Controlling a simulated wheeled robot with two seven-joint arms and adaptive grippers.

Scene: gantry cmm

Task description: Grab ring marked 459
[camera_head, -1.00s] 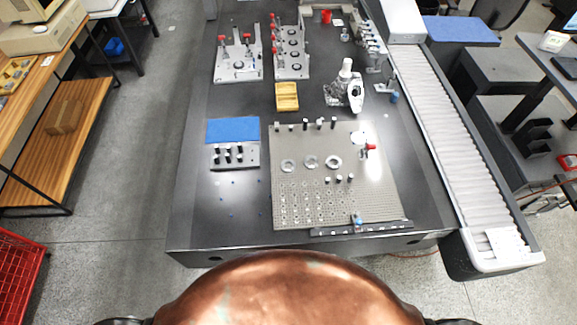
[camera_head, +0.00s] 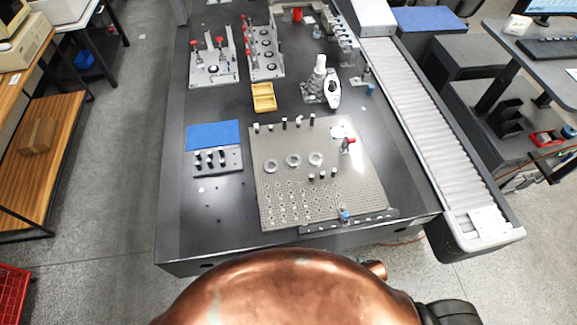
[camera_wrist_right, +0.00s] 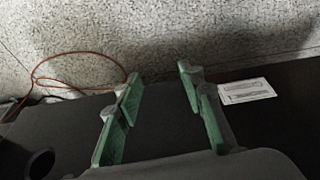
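Three metal rings lie in a row on the perforated grey plate in the head view: a left ring (camera_head: 271,166), a middle ring (camera_head: 293,160) and a right ring (camera_head: 316,159). No marking can be read on them at this size, so I cannot tell which is 459. The plate (camera_head: 350,185) lies on the dark table. My right gripper (camera_wrist_right: 158,80) shows in the right wrist view with its green-padded fingers apart and nothing between them. It is away from the rings, which do not show there. My left gripper is in neither view.
A roller conveyor (camera_head: 425,115) runs along the right. Several short pins stand near the rings.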

